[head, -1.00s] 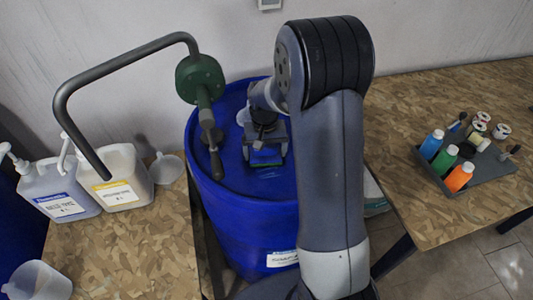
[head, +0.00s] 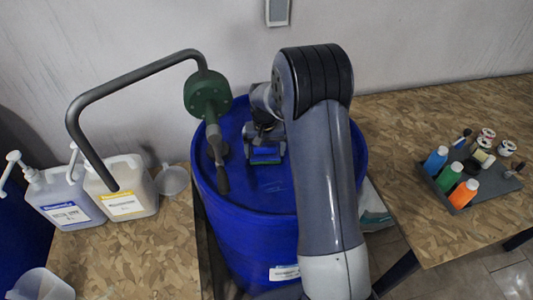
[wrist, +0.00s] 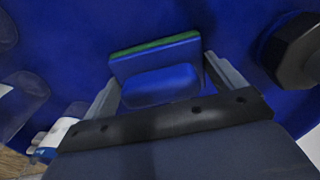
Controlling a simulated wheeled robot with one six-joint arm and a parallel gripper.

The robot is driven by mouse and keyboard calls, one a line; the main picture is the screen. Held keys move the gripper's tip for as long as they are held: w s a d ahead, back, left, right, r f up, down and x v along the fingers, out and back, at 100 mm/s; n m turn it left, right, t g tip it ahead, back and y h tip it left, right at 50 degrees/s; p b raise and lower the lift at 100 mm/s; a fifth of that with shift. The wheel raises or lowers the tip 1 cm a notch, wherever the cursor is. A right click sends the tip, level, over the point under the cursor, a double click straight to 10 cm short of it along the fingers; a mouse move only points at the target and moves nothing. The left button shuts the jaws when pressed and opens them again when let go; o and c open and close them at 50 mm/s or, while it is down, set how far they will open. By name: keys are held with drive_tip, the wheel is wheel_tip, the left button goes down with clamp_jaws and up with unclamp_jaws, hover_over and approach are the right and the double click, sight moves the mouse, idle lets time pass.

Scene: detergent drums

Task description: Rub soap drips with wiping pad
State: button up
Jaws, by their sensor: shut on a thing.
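My gripper (head: 265,157) is low over the lid of the blue drum (head: 240,225), just right of the hand pump. It is shut on the wiping pad (wrist: 160,86), a blue block with a green layer along its far edge. In the wrist view the fingers (wrist: 163,88) flank the pad. The pad looks down at the lid, but I cannot tell whether it touches. Faint lighter marks (head: 274,186) show on the lid in front of the pad; I cannot tell for certain that they are soap drips.
A green pump (head: 207,93) with a bent grey pipe rises at the drum's left. Two jugs (head: 65,200) (head: 122,190) and a funnel (head: 173,180) stand on the left table. A tray (head: 455,185) with several bottles and spools lies on the right table.

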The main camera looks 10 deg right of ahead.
sight(274, 156)
drive_tip(key=shift+d, duration=1.2)
drive_tip(key=shift+s+r+b, duration=0.1)
drive_tip(key=shift+s+b, duration=0.25)
drive_tip(key=shift+s, duration=1.2)
drive_tip(key=shift+s+b, duration=0.5)
drive_tip(key=shift+s, duration=3)
drive_tip(key=shift+s+f+b, duration=0.2)
drive_tip(key=shift+s+b, duration=0.35)
drive_tip(key=shift+s, duration=1.25)
drive_tip(key=shift+w+r+p, duration=0.2)
drive_tip(key=shift+w+p, duration=0.15)
drive_tip(key=shift+w, duration=1.45)
drive_tip(key=shift+w+f, duration=0.15)
drive_tip(key=shift+w, duration=1.6)
drive_tip(key=shift+w+p, duration=0.65)
drive_tip(key=shift+w, duration=2.75)
